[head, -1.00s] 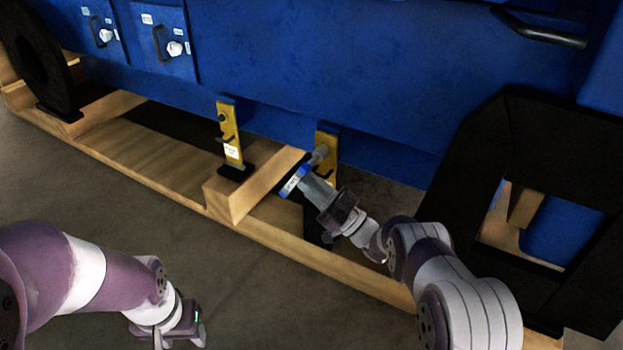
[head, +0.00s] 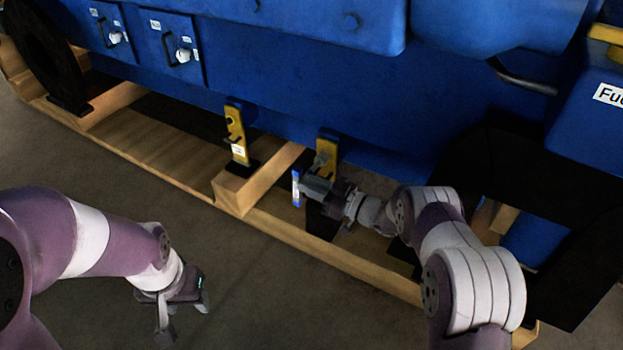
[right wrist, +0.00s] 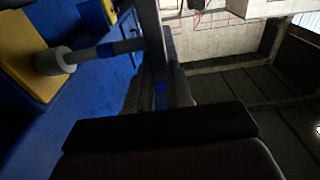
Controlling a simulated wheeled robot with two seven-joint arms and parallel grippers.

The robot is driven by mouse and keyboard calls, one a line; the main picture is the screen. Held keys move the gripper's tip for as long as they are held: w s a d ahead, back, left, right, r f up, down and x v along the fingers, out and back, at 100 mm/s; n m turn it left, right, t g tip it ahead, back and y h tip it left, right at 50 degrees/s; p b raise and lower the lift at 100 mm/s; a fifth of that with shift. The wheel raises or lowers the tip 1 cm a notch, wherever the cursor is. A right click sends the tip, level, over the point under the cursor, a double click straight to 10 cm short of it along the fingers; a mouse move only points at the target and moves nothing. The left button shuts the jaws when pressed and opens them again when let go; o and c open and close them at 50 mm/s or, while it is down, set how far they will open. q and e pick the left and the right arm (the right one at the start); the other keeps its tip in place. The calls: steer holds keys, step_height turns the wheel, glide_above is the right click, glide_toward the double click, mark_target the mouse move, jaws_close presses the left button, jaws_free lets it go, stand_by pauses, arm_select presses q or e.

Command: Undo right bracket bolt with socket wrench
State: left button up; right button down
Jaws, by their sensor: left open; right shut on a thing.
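The right bracket (head: 329,148) is a yellow upright plate on the blue engine's lower side; it also shows in the right wrist view (right wrist: 28,62). My right gripper (head: 314,188) is shut on the socket wrench (head: 296,188), just in front of this bracket. My left gripper (head: 182,312) is open and empty, low over the floor.
A second yellow bracket (head: 236,135) stands to the left above a wooden block (head: 258,180). A wooden skid beam (head: 330,262) runs along the front. A black frame (head: 580,240) stands at the right, close to my right arm. The floor at front left is clear.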

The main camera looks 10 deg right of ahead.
steer(key=g+h+p, duration=0.1)
steer(key=p, duration=0.2)
steer(key=a+r+g+h+p, duration=0.1)
steer(key=p, duration=0.3)
steer(key=w+r+g+h+p, duration=0.1)
steer(key=h+p, duration=0.1)
steer(key=p, duration=0.1)
steer(key=shift+a+r, duration=0.15)
steer(key=shift+r, duration=0.1)
steer(key=shift+f+p, duration=0.15)
steer(key=shift+p, duration=0.25)
steer(key=shift+w+f+h, duration=0.1)
steer(key=shift+f+h, duration=0.15)
steer(key=shift+h, duration=0.05)
steer(key=shift+a+r, duration=0.1)
